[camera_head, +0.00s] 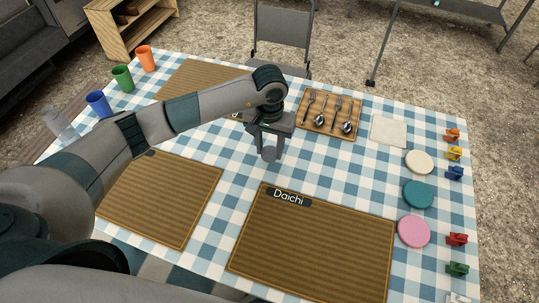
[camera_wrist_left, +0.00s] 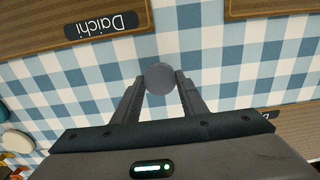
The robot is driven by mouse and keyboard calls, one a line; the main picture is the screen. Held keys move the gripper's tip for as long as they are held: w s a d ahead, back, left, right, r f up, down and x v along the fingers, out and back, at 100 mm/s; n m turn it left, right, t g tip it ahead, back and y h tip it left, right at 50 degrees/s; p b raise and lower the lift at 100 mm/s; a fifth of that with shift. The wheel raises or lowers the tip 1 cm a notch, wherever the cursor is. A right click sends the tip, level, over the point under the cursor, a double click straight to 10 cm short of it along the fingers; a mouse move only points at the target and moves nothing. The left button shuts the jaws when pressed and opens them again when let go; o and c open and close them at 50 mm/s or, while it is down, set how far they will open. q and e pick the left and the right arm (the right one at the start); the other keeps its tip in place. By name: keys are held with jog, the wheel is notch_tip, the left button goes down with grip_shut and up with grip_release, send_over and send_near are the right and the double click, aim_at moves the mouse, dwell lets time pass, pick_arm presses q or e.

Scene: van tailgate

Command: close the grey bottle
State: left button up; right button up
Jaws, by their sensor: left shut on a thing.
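My left gripper (camera_head: 270,143) is above the checked tablecloth, between the placemats. It is shut on a small round grey piece (camera_head: 269,154). In the left wrist view this grey round piece (camera_wrist_left: 160,78) sits between the two fingertips and shows as a plain disc. I cannot tell from these views whether it is the grey bottle's cap or the bottle itself seen from its end. A pale, see-through grey vessel (camera_head: 60,125) stands at the table's left edge, partly near my arm; I cannot tell whether it is a bottle. My right gripper does not show.
A blue cup (camera_head: 98,104), a green cup (camera_head: 122,77) and an orange cup (camera_head: 146,58) line the left edge. The Daichi placemat (camera_head: 312,245) lies at the front. A cutlery board (camera_head: 346,133), coloured discs (camera_head: 414,231) and small figures line the right. Checked cloth between is clear.

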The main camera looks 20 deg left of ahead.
pick_arm(q)
jog(key=s+r+b, duration=0.2)
jog(key=s+r, duration=0.5)
jog(key=s, duration=0.4)
jog(key=shift+s+b, duration=0.35)
jog(key=shift+b, duration=0.05)
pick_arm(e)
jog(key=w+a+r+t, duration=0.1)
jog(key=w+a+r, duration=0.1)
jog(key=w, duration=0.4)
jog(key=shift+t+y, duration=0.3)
pick_arm(q)
jog(key=shift+d, duration=0.1)
jog(key=d+r, duration=0.5)
jog(key=d, duration=0.4)
jog(key=shift+w+r, duration=0.15)
jog(key=shift+r, duration=0.25)
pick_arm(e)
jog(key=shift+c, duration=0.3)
